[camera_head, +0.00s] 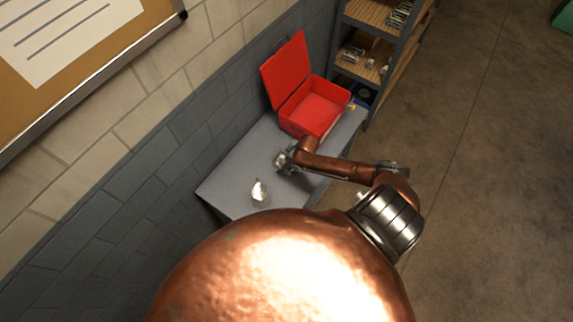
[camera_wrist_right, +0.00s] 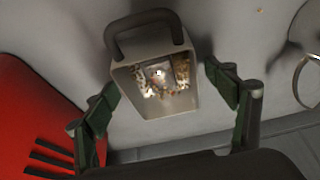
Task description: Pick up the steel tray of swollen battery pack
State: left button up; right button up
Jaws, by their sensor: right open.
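In the right wrist view, the steel tray (camera_wrist_right: 165,107) is a small grey open box with a dark looped handle (camera_wrist_right: 143,17) at its far end. The battery pack (camera_wrist_right: 158,76) lies inside it, silvery with brownish, speckled edges. My right gripper (camera_wrist_right: 160,81) is open, with one green-dark finger on each side of the tray. Gaps show between both fingers and the tray walls. In the head view my right gripper (camera_head: 285,158) is low over the grey table, and it largely hides the tray there. My left gripper is not in view.
An open red box (camera_head: 314,113) with a raised lid stands at the table's far end. A small pale, shiny object (camera_head: 260,192) stands on the near part of the grey table (camera_head: 232,180). A block wall runs along the left; a shelf rack (camera_head: 352,75) stands behind.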

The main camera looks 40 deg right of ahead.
jog(key=c, duration=1.4)
